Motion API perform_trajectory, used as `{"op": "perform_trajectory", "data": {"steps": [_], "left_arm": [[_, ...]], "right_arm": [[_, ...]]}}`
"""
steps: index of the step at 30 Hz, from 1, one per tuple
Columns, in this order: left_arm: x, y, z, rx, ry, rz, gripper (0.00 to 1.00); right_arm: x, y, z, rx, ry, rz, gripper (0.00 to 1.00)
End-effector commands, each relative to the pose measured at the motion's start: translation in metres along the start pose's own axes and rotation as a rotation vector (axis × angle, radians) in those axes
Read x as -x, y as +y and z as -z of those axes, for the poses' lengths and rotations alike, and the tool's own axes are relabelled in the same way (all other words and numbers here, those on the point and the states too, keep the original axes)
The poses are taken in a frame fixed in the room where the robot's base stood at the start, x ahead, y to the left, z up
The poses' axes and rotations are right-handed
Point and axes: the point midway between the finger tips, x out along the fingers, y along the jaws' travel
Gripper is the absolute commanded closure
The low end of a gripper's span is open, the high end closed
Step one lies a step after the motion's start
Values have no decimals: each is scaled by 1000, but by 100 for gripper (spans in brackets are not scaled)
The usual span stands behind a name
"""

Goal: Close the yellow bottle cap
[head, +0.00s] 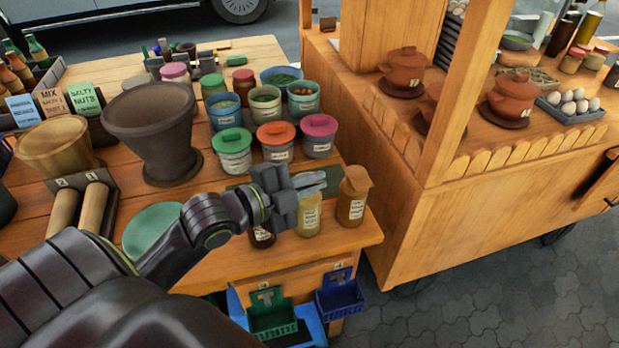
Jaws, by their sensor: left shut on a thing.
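The yellow bottle (308,220), with a pale label, stands upright near the table's front right corner. My left gripper (316,183) reaches in from the left and is at the top of this bottle, with its fingers shut. The fingers hide the bottle's cap and most of its neck, so how the cap sits cannot be told. To its right stands a brown bottle (352,205) with an orange-brown cap. To its left a dark bottle (262,237) is partly hidden under the gripper. My right gripper is not in view.
Tubs with green (232,150), orange (276,142) and pink (319,135) lids stand behind the gripper. A large brown mortar (155,125) stands to the left. Green (272,315) and blue (340,297) baskets hang below the table's front edge. A wooden cart (480,215) stands close on the right.

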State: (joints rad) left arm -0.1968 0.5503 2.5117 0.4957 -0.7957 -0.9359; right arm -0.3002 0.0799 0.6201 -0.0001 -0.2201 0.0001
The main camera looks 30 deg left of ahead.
Motion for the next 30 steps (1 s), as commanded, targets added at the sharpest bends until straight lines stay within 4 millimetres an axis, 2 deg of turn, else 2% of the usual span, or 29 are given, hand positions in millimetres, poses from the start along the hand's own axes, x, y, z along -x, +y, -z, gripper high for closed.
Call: {"op": "perform_trajectory", "data": {"steps": [8,15,30], "left_arm": [[-1,20,-3,-221,-1,94,100],[-2,28,-5,-373,-1,154,100],[-2,32,-6,-490,-1,200,100]], "right_arm": [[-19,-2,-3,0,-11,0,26],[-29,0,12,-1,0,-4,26],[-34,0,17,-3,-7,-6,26]]}}
